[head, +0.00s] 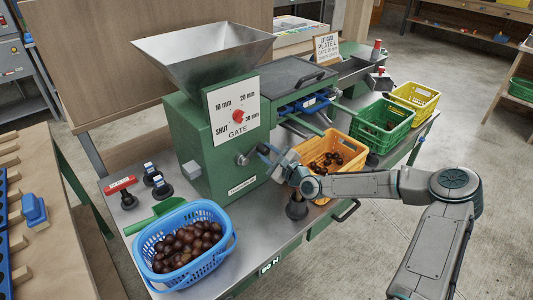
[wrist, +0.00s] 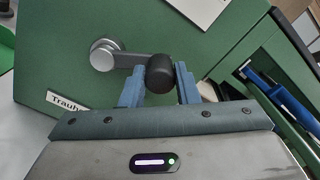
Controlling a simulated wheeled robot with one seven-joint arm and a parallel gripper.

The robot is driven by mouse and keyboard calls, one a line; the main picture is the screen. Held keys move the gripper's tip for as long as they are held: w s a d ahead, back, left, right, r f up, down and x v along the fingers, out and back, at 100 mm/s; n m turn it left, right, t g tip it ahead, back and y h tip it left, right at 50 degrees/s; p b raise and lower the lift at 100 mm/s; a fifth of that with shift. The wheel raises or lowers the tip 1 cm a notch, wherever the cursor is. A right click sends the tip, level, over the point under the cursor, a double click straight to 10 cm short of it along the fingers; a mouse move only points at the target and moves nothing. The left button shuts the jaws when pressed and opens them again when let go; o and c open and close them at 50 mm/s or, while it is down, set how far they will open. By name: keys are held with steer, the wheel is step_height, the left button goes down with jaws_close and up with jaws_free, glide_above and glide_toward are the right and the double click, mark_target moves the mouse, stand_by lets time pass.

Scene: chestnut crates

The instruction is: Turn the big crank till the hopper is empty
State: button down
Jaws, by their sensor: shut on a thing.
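The crank shows in the wrist view as a silver hub and grey arm (wrist: 135,60) on the green machine wall, with a black knob (wrist: 159,71) at its end. My gripper (wrist: 159,84) is shut on the black knob, one blue finger on each side. In the head view my gripper (head: 268,155) is at the crank, right of its hub (head: 243,159). The metal hopper (head: 205,55) sits on top of the green machine (head: 190,140). I see bare inner walls in it; its bottom is hidden. The gate dial (head: 238,115) has a red knob.
A blue basket (head: 225,240) of chestnuts stands front left on the bench. An orange crate (head: 310,150) holds some chestnuts; a green crate (head: 383,125) and a yellow crate (head: 416,95) stand behind it. A green scoop (head: 155,215) and black-knobbed pieces (head: 158,184) lie left of the machine.

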steer(key=shift+d+f, duration=0.1)
steer(key=c, duration=1.1)
jaws_free()
steer(key=shift+d, duration=0.1)
steer(key=shift+s, duration=0.1)
steer(key=v, duration=1.3)
steer(key=shift+s+d, duration=0.15)
steer(key=shift+s, duration=0.1)
